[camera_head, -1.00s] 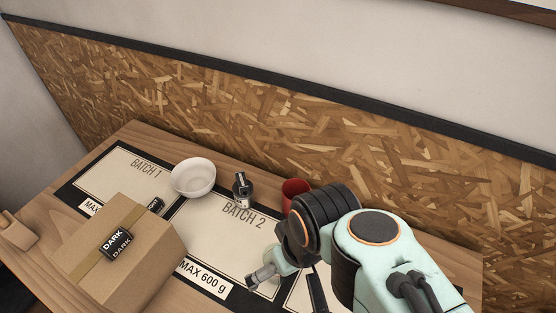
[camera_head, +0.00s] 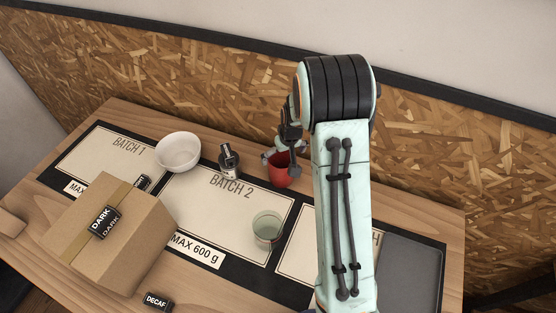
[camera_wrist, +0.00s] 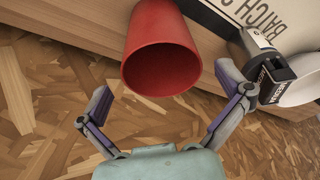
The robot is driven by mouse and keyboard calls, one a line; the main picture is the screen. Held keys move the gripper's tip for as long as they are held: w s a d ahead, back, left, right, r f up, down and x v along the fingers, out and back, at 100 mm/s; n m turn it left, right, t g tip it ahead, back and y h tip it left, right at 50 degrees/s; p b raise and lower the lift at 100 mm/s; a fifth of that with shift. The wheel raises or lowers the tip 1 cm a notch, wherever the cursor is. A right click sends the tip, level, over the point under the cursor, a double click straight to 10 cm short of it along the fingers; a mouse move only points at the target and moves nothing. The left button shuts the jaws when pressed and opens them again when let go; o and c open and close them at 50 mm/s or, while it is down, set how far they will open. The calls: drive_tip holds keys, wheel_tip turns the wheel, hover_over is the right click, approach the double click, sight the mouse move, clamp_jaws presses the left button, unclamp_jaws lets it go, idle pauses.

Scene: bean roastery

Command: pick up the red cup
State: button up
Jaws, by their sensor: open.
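The red cup (camera_head: 279,176) stands at the back of the table, right of the BATCH 2 panel, partly hidden by my arm in the head view. In the wrist view the red cup (camera_wrist: 152,28) is at the top centre, its open rim turned toward the camera. My gripper (camera_wrist: 164,80) is open and empty. One finger shows on each side of the cup's rim, with gaps on both sides. I cannot tell how far the fingertips are above the cup. In the head view my gripper (camera_head: 284,154) is over the cup, mostly hidden by the arm.
A dark-capped bottle (camera_head: 229,163) stands left of the cup and near the right finger in the wrist view (camera_wrist: 268,72). A white bowl (camera_head: 178,152), a green glass (camera_head: 267,228) and a cardboard box (camera_head: 110,232) are nearby. The chipboard wall (camera_head: 200,90) is close behind.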

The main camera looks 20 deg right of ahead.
sight(281, 163)
drive_tip(key=x, duration=0.5)
drive_tip(key=c, duration=1.1)
